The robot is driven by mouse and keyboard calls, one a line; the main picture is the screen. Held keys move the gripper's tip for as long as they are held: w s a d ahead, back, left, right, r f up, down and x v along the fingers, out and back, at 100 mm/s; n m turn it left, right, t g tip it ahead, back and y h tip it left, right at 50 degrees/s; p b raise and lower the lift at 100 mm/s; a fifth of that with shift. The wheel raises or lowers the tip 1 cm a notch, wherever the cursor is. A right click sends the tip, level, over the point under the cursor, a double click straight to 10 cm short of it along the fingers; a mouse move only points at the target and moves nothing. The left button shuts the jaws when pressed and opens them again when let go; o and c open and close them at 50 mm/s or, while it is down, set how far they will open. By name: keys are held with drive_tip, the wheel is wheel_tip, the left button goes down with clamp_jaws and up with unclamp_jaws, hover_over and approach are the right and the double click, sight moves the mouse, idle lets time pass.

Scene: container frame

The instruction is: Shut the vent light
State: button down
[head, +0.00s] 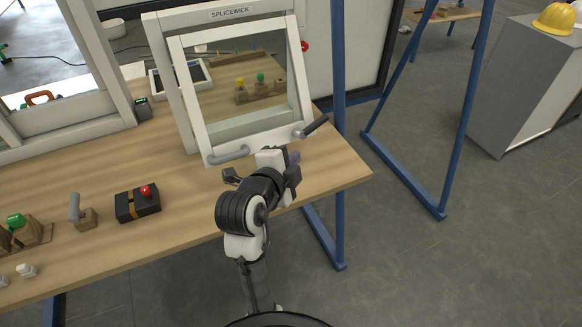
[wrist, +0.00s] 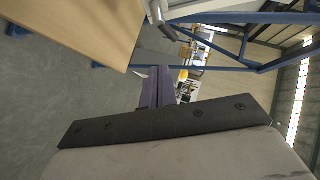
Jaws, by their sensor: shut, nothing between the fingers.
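The vent light (head: 196,96) is a white-framed glazed sash in a white outer frame marked SPLICEWICK, on the table. Its lower edge stands out from the frame towards me, so it is open. A grey bar handle (head: 229,154) is at its lower left, and a lever with a dark grip (head: 314,126) is at its lower right corner. My gripper (head: 294,158) is just below the lower right of the sash, apart from the lever. Its purple fingers also show in the wrist view (wrist: 158,88), shut and empty. My arm hides part of the sash's lower edge.
The wooden table (head: 335,170) ends just right of my gripper. A blue post (head: 339,130) stands beyond that edge. A black box with a red knob (head: 138,205) and a wooden block with a grey lever (head: 85,217) stand left. Open floor lies right.

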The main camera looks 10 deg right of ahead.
drive_tip(key=shift+b, duration=2.15)
drive_tip(key=p, duration=0.1)
approach(305, 137)
drive_tip(key=d+r+x, duration=0.1)
drive_tip(key=x, duration=0.4)
drive_tip(key=shift+w+a+f+p, duration=0.2)
drive_tip(key=shift+w+f+p, duration=0.15)
drive_tip(key=shift+f, duration=0.25)
